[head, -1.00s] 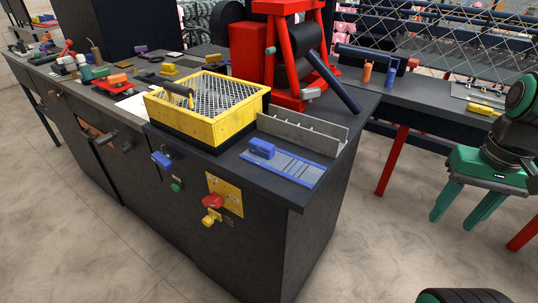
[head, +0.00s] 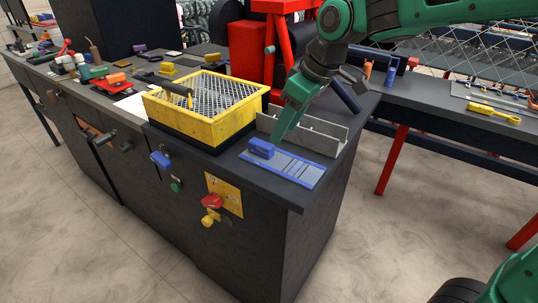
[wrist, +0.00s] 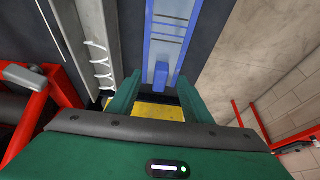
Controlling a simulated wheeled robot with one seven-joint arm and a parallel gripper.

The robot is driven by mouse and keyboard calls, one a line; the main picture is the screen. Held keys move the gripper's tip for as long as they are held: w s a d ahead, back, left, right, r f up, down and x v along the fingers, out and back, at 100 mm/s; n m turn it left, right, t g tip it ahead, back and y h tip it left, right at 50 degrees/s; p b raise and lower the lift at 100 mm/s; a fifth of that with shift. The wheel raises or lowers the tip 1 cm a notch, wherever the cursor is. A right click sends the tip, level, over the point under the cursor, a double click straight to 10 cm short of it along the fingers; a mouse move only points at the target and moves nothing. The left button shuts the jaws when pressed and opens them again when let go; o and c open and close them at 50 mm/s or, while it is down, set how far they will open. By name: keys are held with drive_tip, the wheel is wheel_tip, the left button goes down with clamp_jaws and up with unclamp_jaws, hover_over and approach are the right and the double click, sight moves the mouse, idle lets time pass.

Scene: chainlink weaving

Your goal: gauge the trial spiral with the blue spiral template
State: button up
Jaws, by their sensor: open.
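The blue spiral template (head: 301,171) lies flat on the dark bench top near its front right corner. Its raised blue block (head: 261,148) is at the left end. My gripper (head: 277,137) is open and points down just above and beside this block. In the wrist view the open fingers (wrist: 159,97) stand on either side of the block (wrist: 161,75), with a gap on each side; contact is not visible. A grey channel (head: 318,132) lies behind the template. In the wrist view pale, bent wire-like pieces (wrist: 100,65) show along it; I cannot tell whether they are the trial spiral.
A yellow mesh-topped box (head: 205,127) with a black handle stands left of the template. A red frame (head: 279,45) rises behind. Knobs and a yellow panel (head: 228,192) are on the bench front. A second bench (head: 455,110) is at the right. Floor in front is clear.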

sight(272, 146)
drive_tip(key=x, duration=0.8)
drive_tip(key=shift+a, duration=0.35)
drive_tip(key=shift+r, duration=0.1)
clamp_jaws()
